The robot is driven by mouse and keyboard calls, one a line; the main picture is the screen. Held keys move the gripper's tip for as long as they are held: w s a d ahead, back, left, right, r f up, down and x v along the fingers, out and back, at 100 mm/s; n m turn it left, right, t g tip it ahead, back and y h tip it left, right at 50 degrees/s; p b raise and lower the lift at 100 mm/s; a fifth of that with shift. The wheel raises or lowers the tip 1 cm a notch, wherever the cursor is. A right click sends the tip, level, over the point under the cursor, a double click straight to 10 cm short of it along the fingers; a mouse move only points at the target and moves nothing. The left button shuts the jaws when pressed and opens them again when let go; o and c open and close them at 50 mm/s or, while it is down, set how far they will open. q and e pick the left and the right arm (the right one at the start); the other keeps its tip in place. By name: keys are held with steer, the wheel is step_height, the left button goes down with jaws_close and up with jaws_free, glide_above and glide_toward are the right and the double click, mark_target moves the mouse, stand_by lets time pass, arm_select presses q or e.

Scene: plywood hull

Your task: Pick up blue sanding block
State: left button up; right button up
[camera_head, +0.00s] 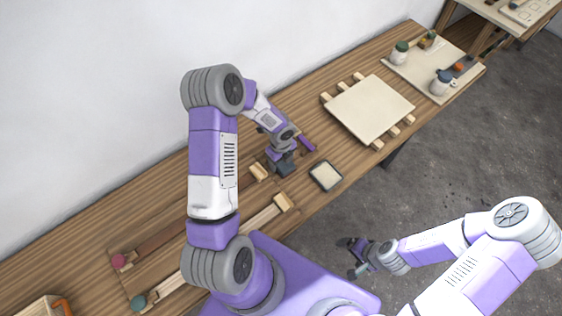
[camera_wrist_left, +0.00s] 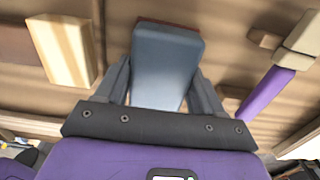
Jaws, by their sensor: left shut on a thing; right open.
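The blue sanding block (camera_wrist_left: 166,62) is a grey-blue block with a reddish-brown edge at its far end. It fills the middle of the left wrist view, between the two dark fingers. My left gripper (camera_wrist_left: 163,90) is shut on it. In the head view, my left gripper (camera_head: 284,168) is at the workbench, and the block shows only as a small dark shape under it. I cannot tell whether the block touches the bench. My right gripper (camera_head: 358,258) is open and empty, out over the floor in front of the bench.
A small framed pale pad (camera_head: 325,176) lies right of my left gripper. A purple-handled tool (camera_wrist_left: 266,92) is close by. Wooden bars (camera_head: 240,228) lie to the left. A pale board on strips (camera_head: 368,109) and a tray with jars (camera_head: 412,79) stand farther right.

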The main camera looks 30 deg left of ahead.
arm_select(q)
step_height(320, 180, up, 18)
steer(key=p, duration=0.2)
stand_by(0.4)
